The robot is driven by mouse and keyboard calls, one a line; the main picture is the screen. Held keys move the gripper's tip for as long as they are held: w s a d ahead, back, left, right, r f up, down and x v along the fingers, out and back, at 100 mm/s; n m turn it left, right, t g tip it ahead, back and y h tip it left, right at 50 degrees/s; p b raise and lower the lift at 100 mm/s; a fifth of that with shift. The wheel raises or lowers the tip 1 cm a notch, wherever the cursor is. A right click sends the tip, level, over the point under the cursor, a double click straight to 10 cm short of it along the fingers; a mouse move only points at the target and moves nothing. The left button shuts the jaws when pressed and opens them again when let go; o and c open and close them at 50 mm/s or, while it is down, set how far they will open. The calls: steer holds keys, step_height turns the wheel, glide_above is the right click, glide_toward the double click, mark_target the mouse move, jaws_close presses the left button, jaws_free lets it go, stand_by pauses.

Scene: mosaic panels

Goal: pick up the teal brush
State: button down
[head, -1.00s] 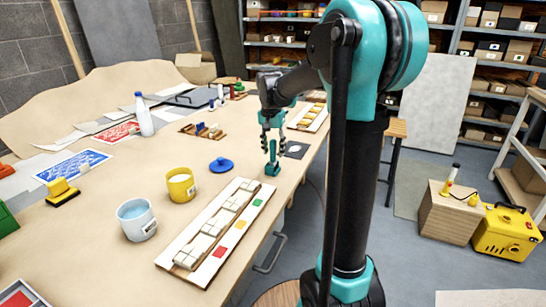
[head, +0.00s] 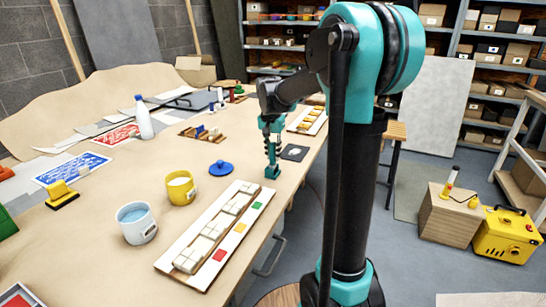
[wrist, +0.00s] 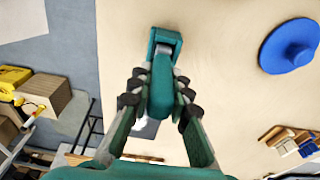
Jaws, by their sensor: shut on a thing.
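The teal brush (head: 272,171) is at the right edge of the table, between a mosaic panel and a dark square with a pale spot. My gripper (head: 271,147) points down over it, with the fingers around its upright handle. In the wrist view my gripper (wrist: 157,92) is shut on the teal brush (wrist: 163,45), whose wider end shows beyond the fingertips. Whether the brush touches the table or hangs just above it I cannot tell.
A mosaic panel (head: 197,258) with white tiles lies at the table's front. A blue lid (head: 221,168), yellow mug (head: 180,190) and white mug (head: 136,224) stand left of it. The dark square (head: 294,153) lies close right of the brush.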

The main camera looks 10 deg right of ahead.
step_height(320, 180, up, 20)
stand_by(0.6)
steer(key=shift+s+f, duration=0.1)
stand_by(2.4)
